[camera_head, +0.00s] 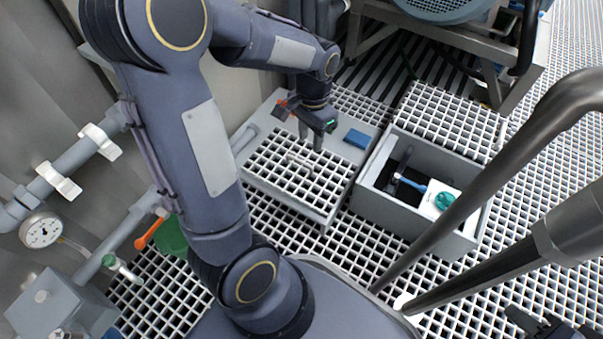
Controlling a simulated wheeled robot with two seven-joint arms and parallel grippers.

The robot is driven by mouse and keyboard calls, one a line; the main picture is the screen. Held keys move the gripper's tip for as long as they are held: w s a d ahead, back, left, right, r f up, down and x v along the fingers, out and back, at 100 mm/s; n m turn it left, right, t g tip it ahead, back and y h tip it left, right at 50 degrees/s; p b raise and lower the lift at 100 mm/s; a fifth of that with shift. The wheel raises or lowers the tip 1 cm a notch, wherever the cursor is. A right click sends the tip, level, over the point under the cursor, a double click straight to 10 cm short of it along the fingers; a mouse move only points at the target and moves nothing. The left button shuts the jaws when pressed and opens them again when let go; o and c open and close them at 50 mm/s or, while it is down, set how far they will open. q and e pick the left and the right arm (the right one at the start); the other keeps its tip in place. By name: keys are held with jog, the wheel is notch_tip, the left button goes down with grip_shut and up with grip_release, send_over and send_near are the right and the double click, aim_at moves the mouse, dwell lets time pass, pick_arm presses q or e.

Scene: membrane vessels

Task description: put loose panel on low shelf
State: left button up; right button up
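The loose panel (281,179), a white grating with a small grey bar handle (299,162), appears to lie flat on the low grey shelf (262,125). Bare shelf top shows behind it and to its right. My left gripper (311,141) points down just above the panel, behind the handle. Its fingers look apart, with nothing seen between them, and the handle appears free of them. My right gripper (541,325) shows only as dark parts cut off by the bottom right edge; its fingers are unclear.
A blue block (357,138) sits on the shelf's right. Right of it is an open grey box (408,214) holding a blue-handled tool (410,184) and a green wheel (444,201). Another grating (450,121) lies behind. Thick rails (500,165) cross the right foreground. Pipes and a gauge (41,231) stand left.

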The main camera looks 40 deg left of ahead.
pick_arm(q)
jog(key=s+d+r+n+t+h, duration=0.1)
jog(key=s+d+r+n+t, duration=0.1)
jog(key=s, duration=0.5)
jog(key=s+d+r+n+t+h, duration=0.2)
jog(key=s+d+r+t, duration=0.2)
jog(key=s+d+r, duration=0.2)
jog(key=shift+s+d+r, duration=0.3)
jog(key=shift+s+r, duration=0.2)
jog(key=shift+s, duration=0.15)
jog(key=shift+r, duration=0.1)
pick_arm(e)
jog(key=shift+r, duration=0.1)
